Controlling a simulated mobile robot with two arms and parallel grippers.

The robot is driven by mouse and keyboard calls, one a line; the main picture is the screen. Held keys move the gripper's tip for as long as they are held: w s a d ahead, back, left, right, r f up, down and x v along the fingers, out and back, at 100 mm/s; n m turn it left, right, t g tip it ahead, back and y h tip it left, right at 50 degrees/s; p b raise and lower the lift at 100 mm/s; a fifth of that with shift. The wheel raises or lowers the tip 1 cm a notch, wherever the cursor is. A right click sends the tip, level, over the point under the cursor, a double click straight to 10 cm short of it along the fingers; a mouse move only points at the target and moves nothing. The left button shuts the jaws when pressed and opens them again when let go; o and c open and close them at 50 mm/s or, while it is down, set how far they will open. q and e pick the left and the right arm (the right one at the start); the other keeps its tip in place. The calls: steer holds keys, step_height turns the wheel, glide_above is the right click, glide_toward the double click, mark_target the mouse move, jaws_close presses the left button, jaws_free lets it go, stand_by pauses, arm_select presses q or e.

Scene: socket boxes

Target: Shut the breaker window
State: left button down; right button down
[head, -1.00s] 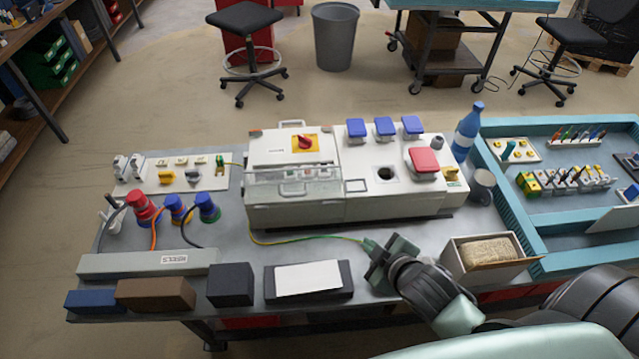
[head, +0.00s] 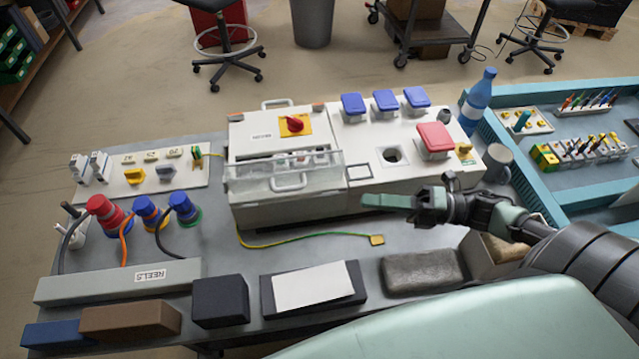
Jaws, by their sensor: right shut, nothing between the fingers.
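The breaker window (head: 262,181) is a clear panel with a pale handle on the front of the white socket box (head: 290,213). It stands out from the box front, tilted outward, and breakers (head: 320,157) show behind it. My right gripper (head: 374,201) is shut and empty, in front of the box and right of the window. Its pale green fingers point left toward the window, apart from it. My left gripper is not in view.
A yellow-green cable (head: 300,238) runs along the bench before the box. A grey block (head: 422,270), a black pad with white paper (head: 313,288) and a dark block (head: 220,300) line the front edge. A blue bottle (head: 478,100) and mug (head: 497,163) stand at right.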

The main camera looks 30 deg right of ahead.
mark_target(304, 179)
steer(key=shift+w+a+r+p, duration=0.3)
steer(key=shift+w+a+p, duration=0.6)
steer(key=shift+w+a, duration=0.45)
steer(key=shift+w+a+r+p, duration=0.25)
steer(key=shift+w+a+p, duration=0.65)
steer(key=shift+w+a, duration=0.4)
steer(key=shift+w+a+r+p, duration=0.3)
steer(key=shift+w+a+p, duration=0.75)
steer(key=shift+w, duration=0.45)
steer(key=shift+a, duration=0.15)
